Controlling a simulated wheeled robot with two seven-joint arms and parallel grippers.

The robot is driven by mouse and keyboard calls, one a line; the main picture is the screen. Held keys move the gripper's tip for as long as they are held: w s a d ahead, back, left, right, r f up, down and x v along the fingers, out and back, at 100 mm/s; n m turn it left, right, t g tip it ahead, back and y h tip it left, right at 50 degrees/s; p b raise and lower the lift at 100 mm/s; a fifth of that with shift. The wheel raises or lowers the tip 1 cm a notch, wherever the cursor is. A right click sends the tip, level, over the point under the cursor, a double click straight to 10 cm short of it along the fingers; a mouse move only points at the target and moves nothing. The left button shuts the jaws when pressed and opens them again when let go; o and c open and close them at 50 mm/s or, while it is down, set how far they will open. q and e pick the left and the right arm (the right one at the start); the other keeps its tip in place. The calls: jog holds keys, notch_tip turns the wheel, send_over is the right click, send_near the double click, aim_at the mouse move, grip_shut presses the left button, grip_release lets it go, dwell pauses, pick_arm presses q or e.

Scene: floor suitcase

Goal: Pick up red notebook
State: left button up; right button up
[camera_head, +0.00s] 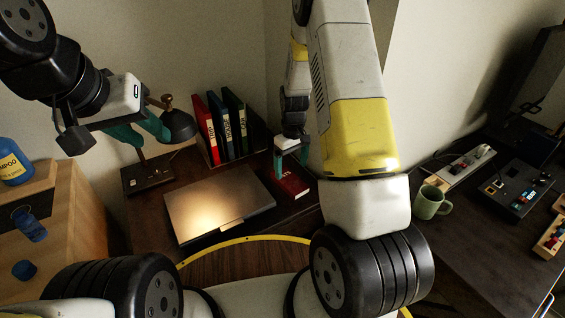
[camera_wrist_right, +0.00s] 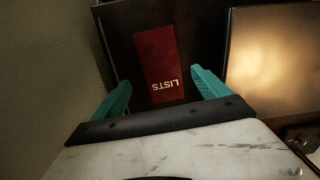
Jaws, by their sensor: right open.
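The red notebook (camera_head: 292,185) lies flat on the dark desk, right of the laptop, partly hidden by my right gripper. In the right wrist view the notebook (camera_wrist_right: 157,50) carries the word LISTS and shows between the two teal fingers. My right gripper (camera_head: 290,162) is open above the notebook, its fingers to either side of it in the wrist view (camera_wrist_right: 160,82). Whether they touch it I cannot tell. My left gripper (camera_head: 143,137) is at the upper left, in front of the desk lamp, with its fingers apart and nothing visible between them.
A closed laptop (camera_head: 215,205) lies left of the notebook. Several upright binders (camera_head: 226,128) stand behind it. A desk lamp (camera_head: 180,124) is at the back left. A green mug (camera_head: 428,203) stands on the right desk. A wooden cabinet (camera_head: 70,225) is at the left.

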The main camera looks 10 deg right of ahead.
aim_at(290, 181)
jog(key=f, duration=0.5)
jog(key=shift+s+a+f, duration=0.1)
jog(key=shift+s+f, duration=0.05)
jog(key=shift+s, duration=0.05)
jog(key=shift+c, duration=0.3)
jog(key=c, duration=1.5)
